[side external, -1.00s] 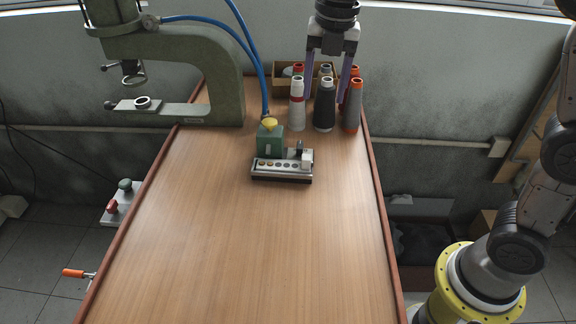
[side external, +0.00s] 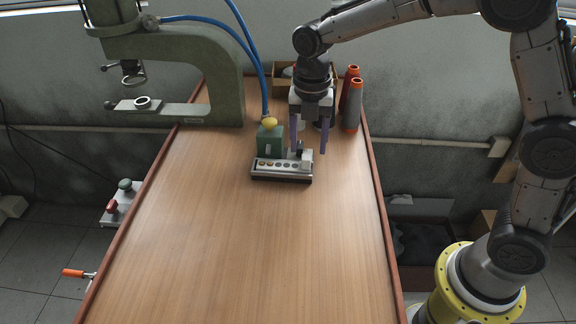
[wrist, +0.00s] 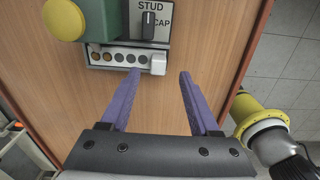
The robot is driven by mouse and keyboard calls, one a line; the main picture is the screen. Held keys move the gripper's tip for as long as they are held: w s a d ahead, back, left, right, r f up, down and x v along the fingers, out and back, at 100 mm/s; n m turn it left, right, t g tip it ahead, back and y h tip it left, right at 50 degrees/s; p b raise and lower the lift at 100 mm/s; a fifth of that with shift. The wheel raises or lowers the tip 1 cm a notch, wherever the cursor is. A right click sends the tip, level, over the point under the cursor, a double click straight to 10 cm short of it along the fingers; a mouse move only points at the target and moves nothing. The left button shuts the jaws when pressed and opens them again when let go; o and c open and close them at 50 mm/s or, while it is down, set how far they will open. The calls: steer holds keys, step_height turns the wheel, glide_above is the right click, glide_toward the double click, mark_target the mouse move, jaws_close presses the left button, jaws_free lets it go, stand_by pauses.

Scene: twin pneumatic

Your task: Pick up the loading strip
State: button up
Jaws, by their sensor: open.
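The loading strip (side external: 275,171) is a pale bar with a row of round pockets, some holding brass-coloured or grey pieces. It lies on a dark base in front of a green box, and also shows in the wrist view (wrist: 115,57). A small white block (wrist: 158,64) sits at its right end. My gripper (side external: 308,151) is open and empty, with purple fingers pointing down around the strip's right end in the side view. In the wrist view my fingertips (wrist: 160,74) are apart, with the white block just beyond the gap between them. Their height above the strip is unclear.
The green box (side external: 269,142) with a yellow button (side external: 270,122) stands behind the strip. A black selector (wrist: 148,22) marked STUD and CAP is beside it. A green press (side external: 222,75) stands at left. The front tabletop (side external: 250,250) is clear.

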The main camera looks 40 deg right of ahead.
mark_target(306, 156)
steer(key=f, duration=0.4)
steer(key=shift+w+f, duration=0.15)
steer(key=shift+w, duration=0.1)
jaws_close()
